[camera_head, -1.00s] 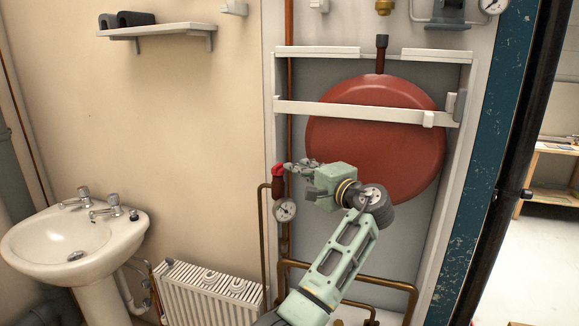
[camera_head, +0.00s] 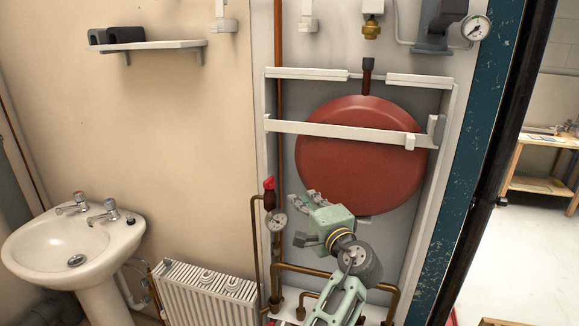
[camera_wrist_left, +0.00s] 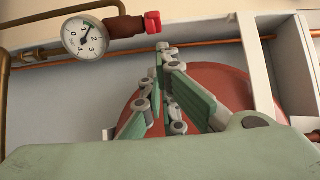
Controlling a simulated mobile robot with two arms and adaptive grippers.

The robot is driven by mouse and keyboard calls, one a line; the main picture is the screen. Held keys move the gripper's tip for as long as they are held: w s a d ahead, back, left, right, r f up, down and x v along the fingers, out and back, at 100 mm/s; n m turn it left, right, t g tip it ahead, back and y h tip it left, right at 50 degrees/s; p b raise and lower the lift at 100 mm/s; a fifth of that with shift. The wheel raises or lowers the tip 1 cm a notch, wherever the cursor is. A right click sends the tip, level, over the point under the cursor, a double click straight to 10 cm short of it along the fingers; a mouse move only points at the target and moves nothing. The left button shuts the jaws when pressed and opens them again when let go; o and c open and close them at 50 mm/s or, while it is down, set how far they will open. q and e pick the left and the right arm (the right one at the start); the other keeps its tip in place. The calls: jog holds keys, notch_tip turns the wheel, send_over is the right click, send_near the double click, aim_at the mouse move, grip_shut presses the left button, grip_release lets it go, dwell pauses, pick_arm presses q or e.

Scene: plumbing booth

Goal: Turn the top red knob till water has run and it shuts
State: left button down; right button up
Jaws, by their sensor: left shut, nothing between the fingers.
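The red knob (camera_head: 269,183) is on top of the brown pipe fitting left of the red vessel, just above a round gauge (camera_head: 276,221). The knob also shows in the left wrist view (camera_wrist_left: 153,22), at the top, beside the gauge (camera_wrist_left: 85,36). My left gripper (camera_head: 312,194) is to the right of the knob and slightly lower, apart from it in the head view. Its fingers (camera_wrist_left: 165,48) come together at the tips, shut and empty, with the tips pointing toward the knob. No running water shows. My right gripper is not in view.
The large red vessel (camera_head: 362,152) stands behind a white frame bar (camera_head: 340,132). Copper pipes (camera_head: 330,273) run below my gripper. A radiator (camera_head: 208,296) and a white sink (camera_head: 70,240) are at the left. Open wall lies between shelf and radiator.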

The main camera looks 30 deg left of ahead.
aim_at(269, 183)
pick_arm(q)
jog(key=p+x, duration=0.3)
jog(key=x, duration=0.7)
jog(key=shift+p, duration=0.3)
jog(key=shift+f, duration=0.1)
jog(key=shift+w+a+b, duration=0.25)
jog(key=shift+a+b, duration=0.2)
jog(key=shift+b, duration=0.3)
